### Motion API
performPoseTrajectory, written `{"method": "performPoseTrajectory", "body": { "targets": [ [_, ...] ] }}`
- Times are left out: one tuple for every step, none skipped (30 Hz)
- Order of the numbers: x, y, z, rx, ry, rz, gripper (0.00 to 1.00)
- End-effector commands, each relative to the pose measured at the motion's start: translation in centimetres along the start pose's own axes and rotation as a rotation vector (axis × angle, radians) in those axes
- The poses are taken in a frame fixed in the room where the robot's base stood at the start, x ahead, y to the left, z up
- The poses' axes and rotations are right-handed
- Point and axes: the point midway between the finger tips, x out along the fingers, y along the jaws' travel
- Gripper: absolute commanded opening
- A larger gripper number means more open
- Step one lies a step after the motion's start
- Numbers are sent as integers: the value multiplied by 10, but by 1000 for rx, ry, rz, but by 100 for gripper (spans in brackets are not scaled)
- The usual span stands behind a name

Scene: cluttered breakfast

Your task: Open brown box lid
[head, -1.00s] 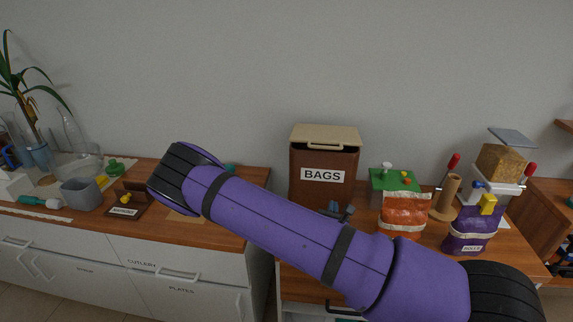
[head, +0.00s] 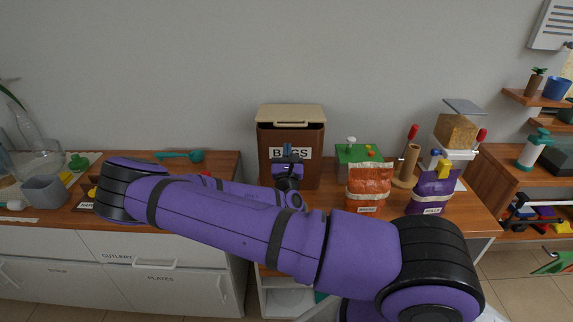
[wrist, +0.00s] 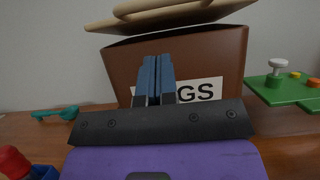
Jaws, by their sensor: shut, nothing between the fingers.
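The brown box (head: 308,140), labelled BAGS, stands upright on the wooden counter against the wall. Its beige lid (head: 291,115) with a handle lies on top; a dark gap shows under the lid's front edge. In the wrist view the lid (wrist: 165,15) sits tilted above the box (wrist: 215,60). My gripper (head: 287,150) is shut and empty in front of the box, covering part of the label. In the wrist view the shut fingers (wrist: 157,62) point up toward the lid, below its edge. Whether they touch the box front I cannot tell.
Right of the box are a green board (head: 352,150) with knobs, an orange bag (head: 369,185), a paper-roll stand (head: 408,165) and a purple bag (head: 433,190). A teal utensil (head: 183,156) lies on the counter to the left. My arm crosses the front.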

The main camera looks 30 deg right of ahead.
Motion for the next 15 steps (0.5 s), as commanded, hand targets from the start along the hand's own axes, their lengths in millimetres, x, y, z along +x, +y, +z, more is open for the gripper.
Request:
{"method": "performPoseTrajectory", "body": {
  "targets": [
    [10,-1,0,2,-2,-2,0],
    [14,0,3,2,-2,-2,0],
    [17,0,8,2,-2,-2,0],
    [20,0,11,2,-1,-1,0],
    [22,0,14,1,-1,-1,0],
    [26,0,18,1,-2,-2,0],
    [28,0,20,2,-1,-1,0],
    [30,0,21,1,-1,-1,0],
    [32,0,23,1,0,-1,0],
    [33,0,24,1,0,-1,0],
    [34,0,26,1,0,-1,0],
    [35,0,27,1,0,-1,0],
    [36,0,27,1,0,0,0],
    [36,0,28,1,0,0,0],
    [36,0,28,0,1,0,0]
  ]
}}
